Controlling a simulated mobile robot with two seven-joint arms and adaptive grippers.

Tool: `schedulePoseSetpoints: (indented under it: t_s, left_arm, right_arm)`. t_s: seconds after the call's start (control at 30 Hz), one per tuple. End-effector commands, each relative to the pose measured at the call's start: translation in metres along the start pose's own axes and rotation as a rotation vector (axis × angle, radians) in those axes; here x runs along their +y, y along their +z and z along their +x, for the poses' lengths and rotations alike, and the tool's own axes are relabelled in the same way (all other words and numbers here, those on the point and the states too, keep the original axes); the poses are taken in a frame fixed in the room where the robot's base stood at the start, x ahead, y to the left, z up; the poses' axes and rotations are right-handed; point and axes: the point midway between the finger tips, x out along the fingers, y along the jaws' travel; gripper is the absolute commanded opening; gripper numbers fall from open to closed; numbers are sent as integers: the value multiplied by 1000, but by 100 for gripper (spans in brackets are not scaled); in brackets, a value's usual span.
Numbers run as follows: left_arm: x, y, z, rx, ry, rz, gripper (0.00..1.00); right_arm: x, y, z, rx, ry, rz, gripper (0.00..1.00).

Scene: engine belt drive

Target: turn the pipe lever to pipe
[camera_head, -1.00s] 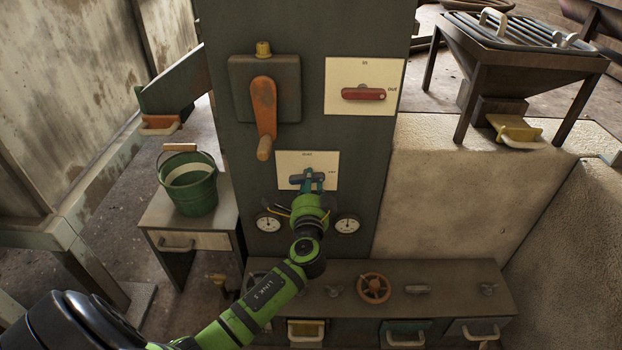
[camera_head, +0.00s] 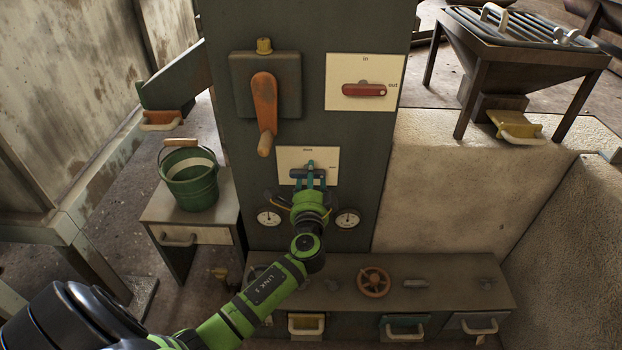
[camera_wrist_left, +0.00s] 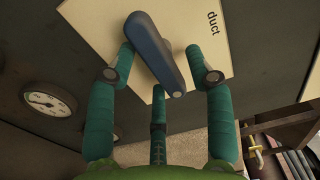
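The blue pipe lever (camera_wrist_left: 155,50) sits on a pale plate (camera_wrist_left: 205,20) that reads "duct" in the left wrist view. The lever lies slanted there, one end towards the camera. In the head view the lever (camera_head: 297,173) lies roughly level on the lower plate, partly hidden by my gripper. My left gripper (camera_head: 310,172) is at this plate with its teal fingers open. In the left wrist view a finger stands on either side of the lever and a third is below its near end; I cannot tell whether they touch it. My right gripper is out of view.
Above are an orange crank handle (camera_head: 264,105) and a red lever (camera_head: 363,90) on an "in/out" plate. Two gauges (camera_head: 347,218) flank my wrist. Below is a bench with a valve wheel (camera_head: 374,282). A green bucket (camera_head: 190,180) stands left on a small table.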

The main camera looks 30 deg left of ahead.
Motion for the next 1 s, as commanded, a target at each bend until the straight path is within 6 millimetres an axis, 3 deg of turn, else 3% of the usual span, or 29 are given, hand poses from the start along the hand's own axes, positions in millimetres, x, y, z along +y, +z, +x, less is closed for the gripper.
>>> schedulePoseSetpoints:
  t_s: [0.37,0.8,1.0]
  left_arm:
    - [1,0,-9,1,2,-1,54]
    - [1,0,-94,0,3,-2,54]
    - [1,0,-116,1,2,-1,54]
  right_arm:
    - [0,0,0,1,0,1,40]
    - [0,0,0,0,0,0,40]
    - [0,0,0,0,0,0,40]
